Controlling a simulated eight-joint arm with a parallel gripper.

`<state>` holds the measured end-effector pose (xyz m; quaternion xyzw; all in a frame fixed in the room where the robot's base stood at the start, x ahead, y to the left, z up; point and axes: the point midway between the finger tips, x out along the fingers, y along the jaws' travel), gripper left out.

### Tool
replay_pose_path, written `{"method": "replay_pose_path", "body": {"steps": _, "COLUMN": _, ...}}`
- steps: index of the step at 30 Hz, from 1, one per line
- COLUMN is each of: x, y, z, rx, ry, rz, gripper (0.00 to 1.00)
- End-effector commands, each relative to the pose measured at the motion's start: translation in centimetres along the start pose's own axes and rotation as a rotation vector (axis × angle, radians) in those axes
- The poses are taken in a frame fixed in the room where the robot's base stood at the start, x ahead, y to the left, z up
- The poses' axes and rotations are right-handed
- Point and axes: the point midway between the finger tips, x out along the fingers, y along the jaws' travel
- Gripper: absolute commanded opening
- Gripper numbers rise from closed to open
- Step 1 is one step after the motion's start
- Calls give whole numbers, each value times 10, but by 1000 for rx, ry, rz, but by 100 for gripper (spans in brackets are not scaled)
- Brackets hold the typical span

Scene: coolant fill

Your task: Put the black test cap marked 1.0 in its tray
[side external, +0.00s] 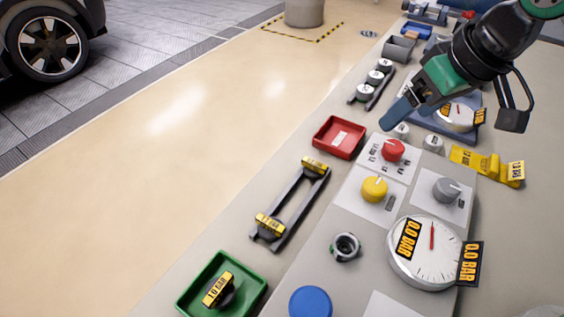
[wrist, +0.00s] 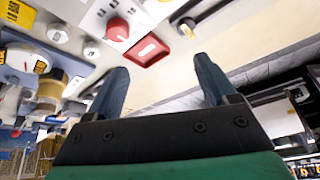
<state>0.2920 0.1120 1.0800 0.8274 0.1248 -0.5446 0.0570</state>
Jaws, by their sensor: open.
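A black cap with a yellow label that appears to read 1.0 BAR (side external: 219,291) sits in the green tray (side external: 188,300) at the lower left of the side view. A small red tray (side external: 338,138) holds only a white label; it also shows in the wrist view (wrist: 147,50), beyond the fingers. My gripper (side external: 393,116) is above the bench, to the right of the red tray, far from the cap. In the wrist view its two blue fingers (wrist: 161,66) are apart with nothing between them. The cap and green tray are out of the wrist view.
A dark rack (side external: 290,207) holds two yellow-labelled caps (side external: 269,224). Panels with a red knob (side external: 392,150), yellow knob (side external: 375,188) and grey knob (side external: 447,189) stand beside it. A gauge marked 0.0 BAR (side external: 430,252) and an open filler neck (side external: 345,246) are nearer the front.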

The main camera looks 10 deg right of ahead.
Motion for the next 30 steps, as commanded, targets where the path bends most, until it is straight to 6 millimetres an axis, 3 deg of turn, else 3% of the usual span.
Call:
{"method": "replay_pose_path", "body": {"steps": 1, "x": -1, "y": 26, "z": 14, "rx": 56, "ry": 43, "rz": 31, "gripper": 78}}
{"method": "replay_pose_path", "body": {"steps": 3, "x": -2, "y": 52, "z": 31, "rx": 110, "ry": 97, "rz": 69, "gripper": 78}}
{"method": "replay_pose_path", "body": {"steps": 9, "x": 2, "y": 93, "z": 65, "rx": 201, "ry": 195, "rz": 153, "gripper": 78}}
{"method": "replay_pose_path", "body": {"steps": 30, "x": 3, "y": 100, "z": 72, "rx": 217, "ry": 214, "rz": 172, "gripper": 78}}
